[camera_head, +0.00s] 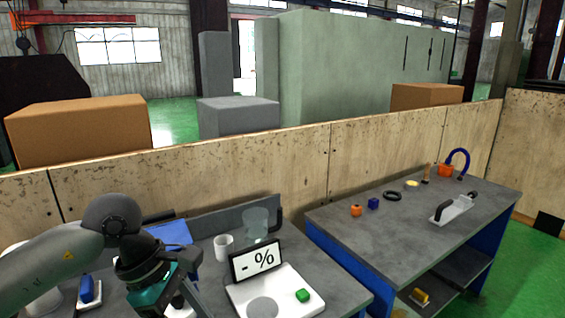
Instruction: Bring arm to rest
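My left arm comes in from the left over the near table (345,290). Its gripper (182,302) points down near the table's left part, and its fingers are dark and partly cut off by the lower picture edge. I cannot tell whether it is open or shut, and no held object is clear. My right arm and gripper are not in view.
A blue-handled item (86,289) lies left. Another table (400,225) holds small items. Wooden panels (250,165) stand behind.

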